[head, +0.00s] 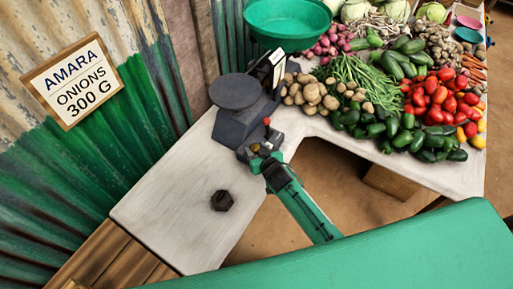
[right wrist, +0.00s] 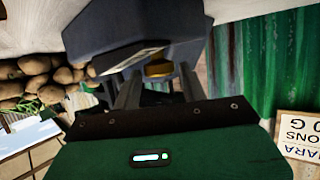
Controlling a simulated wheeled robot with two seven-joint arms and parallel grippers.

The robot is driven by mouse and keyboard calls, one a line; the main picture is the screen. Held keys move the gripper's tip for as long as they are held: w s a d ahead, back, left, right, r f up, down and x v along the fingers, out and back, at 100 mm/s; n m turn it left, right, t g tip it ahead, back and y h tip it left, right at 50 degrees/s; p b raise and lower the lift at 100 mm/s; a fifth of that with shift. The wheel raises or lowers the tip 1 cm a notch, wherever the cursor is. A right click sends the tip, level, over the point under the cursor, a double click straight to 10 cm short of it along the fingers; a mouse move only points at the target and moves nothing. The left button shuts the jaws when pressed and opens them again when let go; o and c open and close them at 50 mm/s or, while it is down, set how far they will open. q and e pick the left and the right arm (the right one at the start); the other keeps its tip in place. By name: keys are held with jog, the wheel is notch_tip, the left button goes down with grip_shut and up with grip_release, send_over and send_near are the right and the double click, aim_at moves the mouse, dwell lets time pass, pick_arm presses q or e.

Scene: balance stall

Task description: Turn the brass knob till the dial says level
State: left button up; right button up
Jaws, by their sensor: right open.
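The dark grey balance (head: 237,122) stands on the pale counter, with a round pan (head: 238,92) on top. Its upright white dial (head: 278,68) is at a steep angle, and I cannot read it. The brass knob (right wrist: 158,68) is on the balance's side in the right wrist view, between the two fingers of my right gripper (right wrist: 160,90). The fingers stand apart around the knob; I cannot tell if either touches it. In the head view my right gripper (head: 261,150) is at the balance's near side and mostly hides the knob. My left gripper is out of view.
A dark nut-shaped weight (head: 221,201) lies on the counter (head: 178,212) left of my right arm. A green basin (head: 287,20) is behind the balance. Potatoes (head: 308,93) and other vegetables crowd the right. A sign (head: 73,82) reads "AMARA ONIONS 300 G".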

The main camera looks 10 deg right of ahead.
jog(key=shift+w+a+f, duration=0.1)
jog(key=shift+w+f, duration=0.05)
jog(key=shift+w, duration=0.15)
jog(key=c, duration=0.7)
